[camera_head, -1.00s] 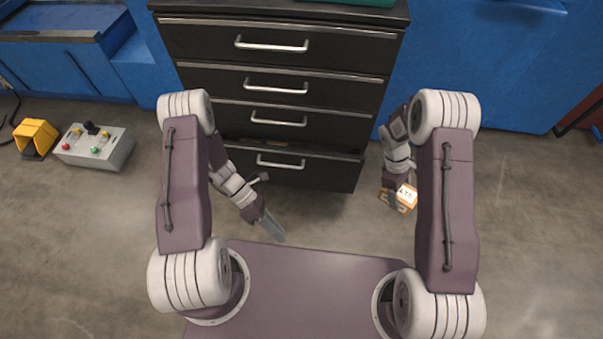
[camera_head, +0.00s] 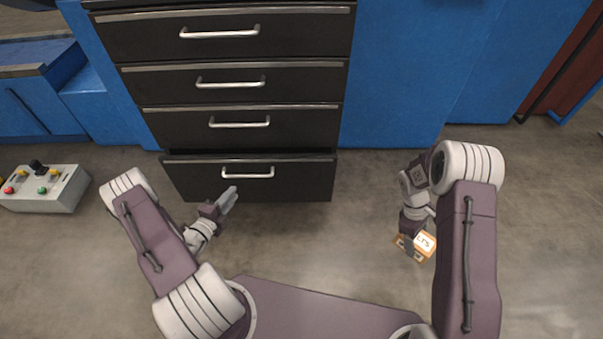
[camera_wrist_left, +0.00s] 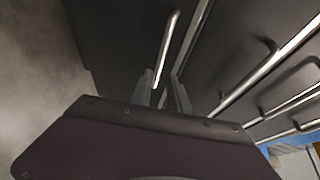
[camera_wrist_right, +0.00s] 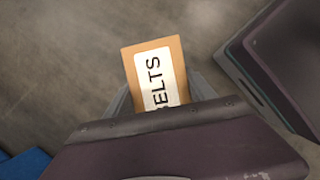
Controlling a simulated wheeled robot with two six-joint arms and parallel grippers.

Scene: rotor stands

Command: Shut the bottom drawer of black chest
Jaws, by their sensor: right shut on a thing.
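The black chest (camera_head: 240,85) stands at the top of the head view, with several drawers. Its bottom drawer (camera_head: 300,184) sticks out a little past the drawers above, with a dark gap over its top edge. The bottom drawer has a silver bar handle (camera_head: 248,175). My left gripper (camera_head: 229,196) is in front of this drawer, just below its handle, fingers slightly apart and empty. In the left wrist view, a handle bar (camera_wrist_left: 166,45) lies just beyond the fingertips; contact cannot be told. My right gripper (camera_head: 410,242) is shut on an orange box (camera_wrist_right: 153,75) labelled BELTS.
Blue cabinets (camera_head: 400,70) stand behind and beside the chest. A grey control box (camera_head: 45,190) with coloured buttons lies on the floor at the left. The concrete floor between my arms and to the right is clear.

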